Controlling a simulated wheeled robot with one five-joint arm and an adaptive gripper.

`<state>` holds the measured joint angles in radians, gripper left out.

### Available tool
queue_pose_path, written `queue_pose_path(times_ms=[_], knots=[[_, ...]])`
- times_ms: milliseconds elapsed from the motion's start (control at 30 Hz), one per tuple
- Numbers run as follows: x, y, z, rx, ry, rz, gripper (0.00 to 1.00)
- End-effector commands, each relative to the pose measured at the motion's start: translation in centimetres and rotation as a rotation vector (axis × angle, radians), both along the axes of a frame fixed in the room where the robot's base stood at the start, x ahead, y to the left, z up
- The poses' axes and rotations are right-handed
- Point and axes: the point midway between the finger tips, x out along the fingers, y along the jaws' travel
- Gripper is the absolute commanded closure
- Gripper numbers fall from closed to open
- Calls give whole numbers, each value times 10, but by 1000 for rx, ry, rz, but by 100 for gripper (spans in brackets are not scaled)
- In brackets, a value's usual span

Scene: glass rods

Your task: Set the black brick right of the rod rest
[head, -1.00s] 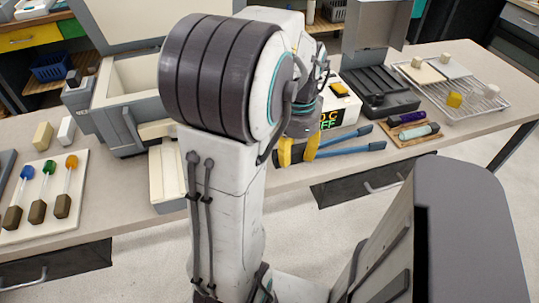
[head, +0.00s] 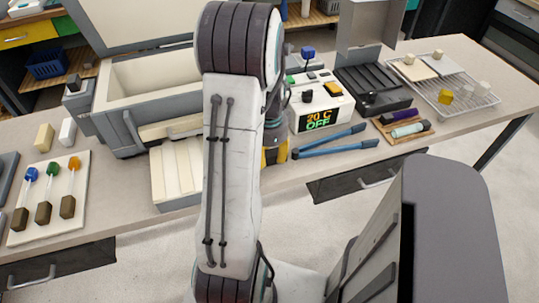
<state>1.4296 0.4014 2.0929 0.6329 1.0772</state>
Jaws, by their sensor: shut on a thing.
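My gripper (head: 275,150) shows only in part, its yellow fingers behind my arm, over the bench just left of the blue-handled tongs. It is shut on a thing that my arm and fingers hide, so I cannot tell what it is. I cannot make out a loose black brick for certain. A small dark block (head: 73,82) sits on a grey box at the kiln's left side. I cannot tell for sure which thing is the rod rest; a pale grooved slab (head: 176,172) lies in front of the kiln, partly behind my arm.
The open kiln (head: 118,128) stands behind the slab. Tongs (head: 330,141), a controller reading 20 C OFF (head: 322,112) and a dark tray (head: 372,85) lie to the right. A white board (head: 75,170) with colour-tipped rods is at left. The bench's front right has some free room.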

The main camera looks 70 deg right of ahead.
Motion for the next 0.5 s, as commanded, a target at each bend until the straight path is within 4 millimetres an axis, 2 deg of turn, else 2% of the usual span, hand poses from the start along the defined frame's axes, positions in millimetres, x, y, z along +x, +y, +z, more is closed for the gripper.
queue_pose_path(times_ms=[100, 500], knots=[[0, 0, -6, 0, 0, 0, 96], [0, 0, -10, -1, 0, 0, 96]])
